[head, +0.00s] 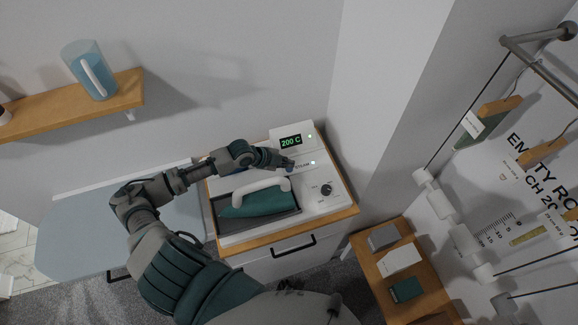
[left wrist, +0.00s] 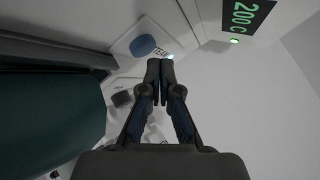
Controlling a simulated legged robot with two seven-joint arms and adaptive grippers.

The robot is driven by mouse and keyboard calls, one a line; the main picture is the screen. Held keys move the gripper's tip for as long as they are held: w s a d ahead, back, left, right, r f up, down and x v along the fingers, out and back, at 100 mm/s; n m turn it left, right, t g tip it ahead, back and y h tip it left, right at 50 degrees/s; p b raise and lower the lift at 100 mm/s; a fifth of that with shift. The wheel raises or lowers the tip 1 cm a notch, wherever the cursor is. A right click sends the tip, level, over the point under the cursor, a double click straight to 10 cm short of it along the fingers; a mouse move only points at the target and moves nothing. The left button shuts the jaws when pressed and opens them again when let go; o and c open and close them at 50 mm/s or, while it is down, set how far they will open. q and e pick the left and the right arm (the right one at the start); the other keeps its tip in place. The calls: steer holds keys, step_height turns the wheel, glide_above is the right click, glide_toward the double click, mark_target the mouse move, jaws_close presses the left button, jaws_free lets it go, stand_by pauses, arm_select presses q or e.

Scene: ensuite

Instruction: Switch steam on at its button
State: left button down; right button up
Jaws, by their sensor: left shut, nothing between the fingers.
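The steam station (head: 320,205) is a white unit with a green "200 C" display (head: 290,142), which also shows in the left wrist view (left wrist: 243,14). Its round blue button (left wrist: 143,46) sits on a pale plate beside the "STEAM" label (left wrist: 160,54); in the head view the button (head: 290,168) is partly behind my fingers. A small light (head: 313,162) by the label glows pale. My left gripper (left wrist: 160,66) is shut and empty, its tips over the label, just beside the button. I cannot tell whether they touch the panel. My right gripper is out of view.
A teal iron with a white handle (head: 262,185) rests in the tray just in front of my left gripper. A dark dial (head: 327,190) is to its right. The ironing board (head: 75,235) is at left, a wooden side table (head: 427,286) at right.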

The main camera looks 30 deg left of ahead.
mark_target(288, 169)
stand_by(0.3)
arm_select(q)
step_height(288, 169, up, 5)
steer(key=p, duration=0.4)
steer(key=shift+r+p, duration=0.1)
steer(key=shift+p, duration=0.3)
